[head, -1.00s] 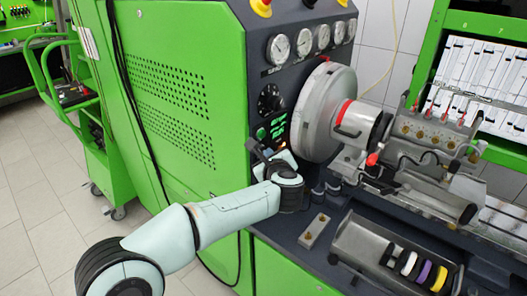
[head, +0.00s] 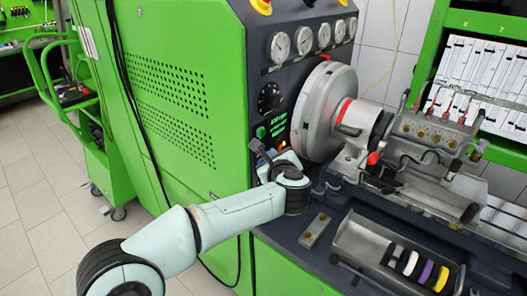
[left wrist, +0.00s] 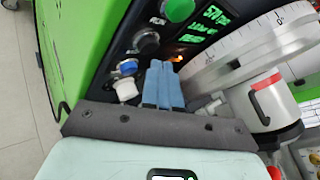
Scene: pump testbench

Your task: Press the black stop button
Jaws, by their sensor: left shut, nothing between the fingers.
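The black stop button (left wrist: 147,41) shows on the dark control panel in the left wrist view, below and left of a green button (left wrist: 180,9). My left gripper (left wrist: 162,68) is shut and empty, its blue fingers together. In that view its tips lie just below and slightly right of the black button. I cannot tell whether they touch the panel. In the head view my left gripper (head: 267,154) is in front of the panel, below the green button (head: 261,132), and the black button cannot be made out there. My right gripper is not in view.
A blue knob (left wrist: 126,68) and a white fitting (left wrist: 125,89) sit left of the fingers. The large round grey disc (head: 319,112) stands close on the right. Gauges (head: 303,41) line the panel above. A tray (head: 366,243) with coloured rings lies at lower right.

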